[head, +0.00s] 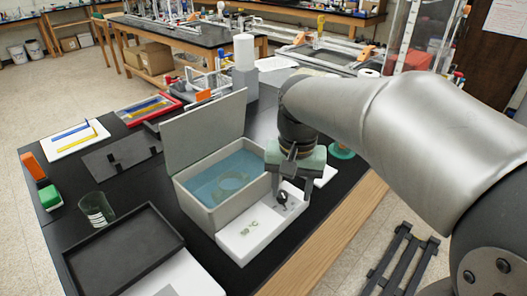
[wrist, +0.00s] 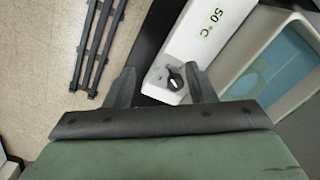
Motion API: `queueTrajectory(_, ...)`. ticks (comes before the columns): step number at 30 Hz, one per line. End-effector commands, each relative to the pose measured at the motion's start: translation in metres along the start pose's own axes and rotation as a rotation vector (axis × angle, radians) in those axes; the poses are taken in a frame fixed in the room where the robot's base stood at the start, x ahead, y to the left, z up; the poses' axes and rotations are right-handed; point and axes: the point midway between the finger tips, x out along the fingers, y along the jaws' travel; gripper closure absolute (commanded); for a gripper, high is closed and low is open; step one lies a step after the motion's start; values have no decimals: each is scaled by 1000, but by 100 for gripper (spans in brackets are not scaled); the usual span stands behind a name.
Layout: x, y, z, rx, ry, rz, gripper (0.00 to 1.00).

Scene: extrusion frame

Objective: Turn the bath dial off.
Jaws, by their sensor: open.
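The water bath (head: 203,203) is a pale box with its lid raised and blue water inside. Its white front panel (head: 262,230) shows a "50 °C" marking. The dark bath dial (head: 282,197) sits on that panel near its right end; it also shows in the wrist view (wrist: 175,78) with a pointed dark knob on a grey patch. My gripper (head: 290,202) is over the panel, its fingers spread on both sides of the dial. In the wrist view my gripper (wrist: 163,82) is open with nothing held. I cannot tell whether a finger touches the dial.
A black tray (head: 122,252) lies at the table's front left, with a glass beaker (head: 96,210) behind it. The raised bath lid (head: 204,130) stands left of my gripper. The wooden table edge (head: 330,235) runs close on the right, with floor beyond.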

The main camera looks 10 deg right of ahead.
Motion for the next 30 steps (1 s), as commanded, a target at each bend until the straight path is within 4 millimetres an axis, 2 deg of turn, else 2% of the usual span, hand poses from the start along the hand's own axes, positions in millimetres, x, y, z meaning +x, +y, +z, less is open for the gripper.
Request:
queueTrajectory(1, -21, -8, -23, 67, -1, 4, 50)
queueTrajectory(4, -50, -18, -54, 191, -2, 11, 50)
queueTrajectory(7, -67, -24, -72, 271, -2, 18, 50)
queueTrajectory(11, -73, -27, -81, 315, -2, 21, 50)
queueTrajectory(17, -47, -26, -80, 317, -4, 23, 50)
queueTrajectory(30, 49, -24, -79, 316, -5, 23, 50)
